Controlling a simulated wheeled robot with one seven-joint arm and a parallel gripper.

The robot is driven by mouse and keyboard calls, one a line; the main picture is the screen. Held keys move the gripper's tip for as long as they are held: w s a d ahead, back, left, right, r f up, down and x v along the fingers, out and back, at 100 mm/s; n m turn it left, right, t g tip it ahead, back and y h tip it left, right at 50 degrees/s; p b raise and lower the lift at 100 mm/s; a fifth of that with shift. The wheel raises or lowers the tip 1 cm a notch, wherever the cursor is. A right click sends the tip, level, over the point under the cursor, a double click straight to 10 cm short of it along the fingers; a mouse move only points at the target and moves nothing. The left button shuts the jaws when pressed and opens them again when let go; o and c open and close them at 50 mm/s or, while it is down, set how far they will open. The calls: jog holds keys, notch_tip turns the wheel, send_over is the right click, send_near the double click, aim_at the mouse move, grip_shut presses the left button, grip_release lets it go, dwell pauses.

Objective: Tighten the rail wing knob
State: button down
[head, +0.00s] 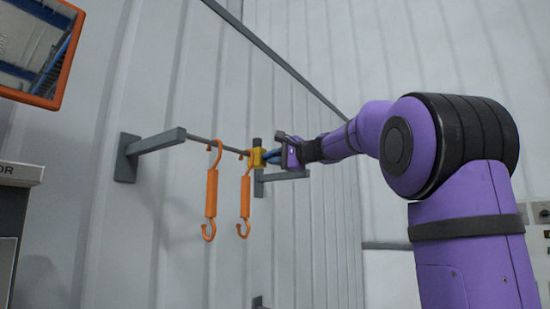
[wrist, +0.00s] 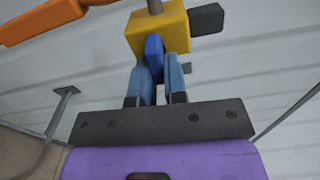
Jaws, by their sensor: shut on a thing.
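The rail wing knob (wrist: 153,47) is a flat blue piece on the face of a yellow block (wrist: 172,28). The yellow block also shows in the head view (head: 257,158), around the thin rail (head: 202,139). My gripper (wrist: 157,72) has its two blue fingers on either side of the knob and is shut on it. In the head view my gripper (head: 272,156) reaches the block from the right. The knob's wing stands roughly upright between the fingers in the wrist view. Its lower part is partly hidden by the fingers.
Two orange hooks (head: 211,192) (head: 245,200) hang from the rail left of the block. Grey wall brackets (head: 155,141) (head: 282,175) are at the rail's ends. A dark stub (wrist: 207,19) sticks out of the block. An orange-framed panel (head: 62,70) is at upper left.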

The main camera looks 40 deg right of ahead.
jog(key=shift+f+m, duration=0.25)
jog(key=shift+m, duration=1.75)
jog(key=c, duration=1.2)
grip_release()
jog(key=shift+o, duration=0.2)
jog(key=v, duration=1)
jog(key=shift+s, duration=0.4)
jog(key=shift+d, duration=0.15)
